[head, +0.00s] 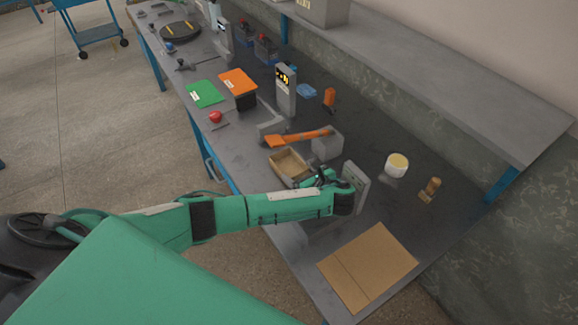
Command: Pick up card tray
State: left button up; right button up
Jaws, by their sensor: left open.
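A shallow tan cardboard tray (288,160), which looks like the card tray, sits on the dark workbench just beyond my left forearm. It appears empty, and its near right corner is partly hidden by my gripper. My left gripper (316,178) is open at the tray's right end, small and partly covered by my wrist. I cannot tell whether a finger touches the tray. My right gripper is not in view.
An orange-handled tool (298,138) lies behind the tray beside a grey block (327,144). A flat brown board (368,266) lies at the near end. A shelf (430,70) overhangs the bench's back.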

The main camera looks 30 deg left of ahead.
aim_at(290, 171)
pick_arm(q)
jog(key=shift+x, duration=1)
jog(key=p+x, duration=0.1)
jog(key=x, duration=0.4)
jog(key=shift+f, duration=0.1)
jog(key=shift+w+a+f, duration=0.15)
jog(key=shift+a, duration=0.1)
jog(key=c, duration=0.6)
jog(key=shift+c, duration=0.4)
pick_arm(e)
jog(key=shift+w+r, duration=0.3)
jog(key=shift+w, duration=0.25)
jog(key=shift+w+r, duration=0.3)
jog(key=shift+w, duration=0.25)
